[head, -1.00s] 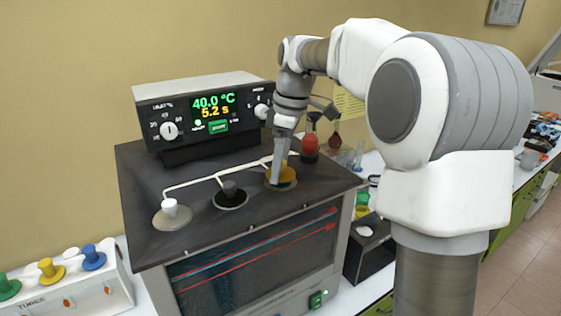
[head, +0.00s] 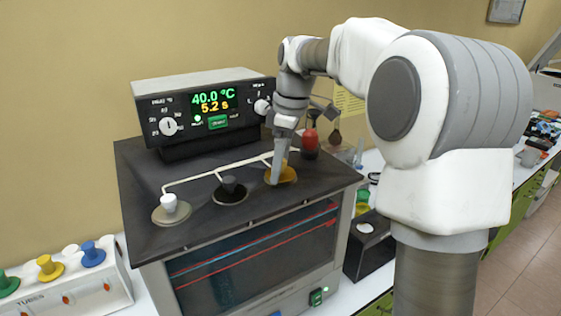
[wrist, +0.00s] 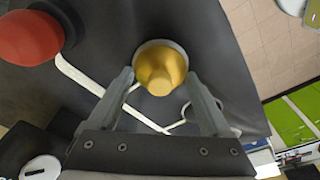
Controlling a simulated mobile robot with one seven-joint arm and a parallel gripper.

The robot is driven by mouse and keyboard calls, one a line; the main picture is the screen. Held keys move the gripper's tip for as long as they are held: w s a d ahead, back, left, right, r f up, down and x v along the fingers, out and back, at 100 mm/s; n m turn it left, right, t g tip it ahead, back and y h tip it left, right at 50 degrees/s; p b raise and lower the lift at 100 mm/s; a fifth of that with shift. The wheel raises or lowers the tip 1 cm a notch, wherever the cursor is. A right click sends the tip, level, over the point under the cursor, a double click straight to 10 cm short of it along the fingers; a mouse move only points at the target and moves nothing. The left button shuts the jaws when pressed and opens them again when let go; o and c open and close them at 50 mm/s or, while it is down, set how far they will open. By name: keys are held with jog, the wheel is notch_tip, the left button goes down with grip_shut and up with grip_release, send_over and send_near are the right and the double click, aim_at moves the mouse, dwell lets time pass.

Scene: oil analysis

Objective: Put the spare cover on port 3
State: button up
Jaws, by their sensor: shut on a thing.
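A yellow cover (head: 288,173) with a round knob is at the right-hand port of the dark bath top (head: 190,221). In the wrist view the same yellow cover (wrist: 161,65) lies between my fingertips, with a thin pale rim around it. My gripper (head: 273,178) is shut on the cover and points down; in the wrist view my gripper (wrist: 160,80) has a finger on each side. I cannot tell whether the cover is fully seated. A white-knobbed cover (head: 169,203) is at the left port and a black-knobbed cover (head: 229,187) at the middle port.
A red bulb (head: 310,140) stands just behind and right of the yellow cover. A control box (head: 205,115) reading 40.0 °C stands at the back.

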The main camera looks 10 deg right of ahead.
jog(key=shift+f, duration=0.25)
jog(key=o, duration=1.2)
jog(key=r, duration=0.5)
jog(key=d+r+p, duration=0.1)
jog(key=r, duration=0.5)
jog(key=s+d+r, duration=0.1)
jog(key=r, duration=0.5)
jog(key=shift+s+d+r+p, duration=0.1)
jog(key=shift+d+p, duration=0.1)
jog(key=shift+p, duration=0.2)
jog(key=s+f+m+t+b, duration=0.1)
jog(key=s+f+m, duration=0.3)
jog(key=s+f, duration=0.3)
jog(key=s+a+f+m+t+h+b, duration=0.1)
jog(key=s+f+m, duration=0.3)
jog(key=s+f, duration=0.4)
jog(key=s+a+f+m+t+b, duration=0.1)
jog(key=s+f+m+t+b, duration=0.1)
jog(key=s+f, duration=0.6)
jog(key=shift+s+a+m+t+h+b, duration=0.1)
jog(key=shift+s+m+t+h+b, duration=0.1)
jog(key=shift+s+m+b, duration=0.35)
jog(key=shift+s+a+m+t+h+b, duration=0.1)
jog(key=shift+s+m+t+b, duration=0.1)
jog(key=shift+s+m, duration=0.6)
